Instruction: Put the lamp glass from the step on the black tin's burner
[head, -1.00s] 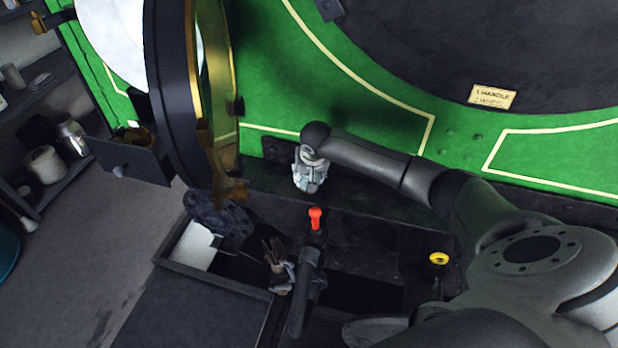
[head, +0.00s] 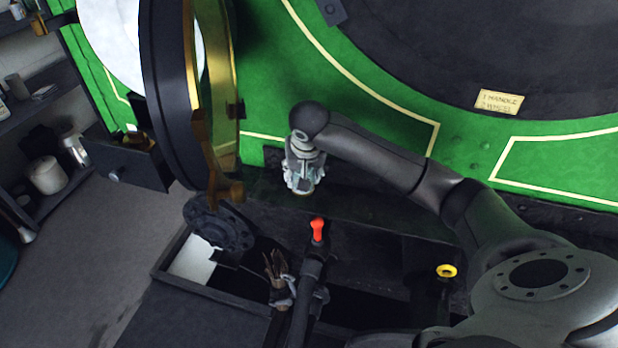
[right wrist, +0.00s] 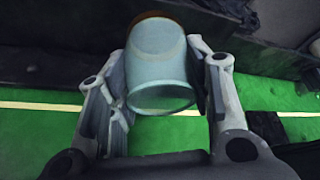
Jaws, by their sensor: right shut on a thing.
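My right gripper (head: 303,178) points down over the dark ledge below the green panel. It is shut on the lamp glass (right wrist: 160,75), a pale, clear bluish tube that sits between both fingers in the right wrist view. In the head view the fingers hide most of the glass. A brown rounded edge (right wrist: 165,17) shows at the far end of the glass; I cannot tell what it belongs to or whether they touch. I cannot make out the black tin or its burner for certain.
A red-tipped lever (head: 317,230) stands in front of my right gripper. A bundle of brown sticks (head: 275,268) is left of it. A yellow ring (head: 446,271) is at the right. The open round door (head: 170,95) stands at the left, with shelves (head: 40,100) beyond.

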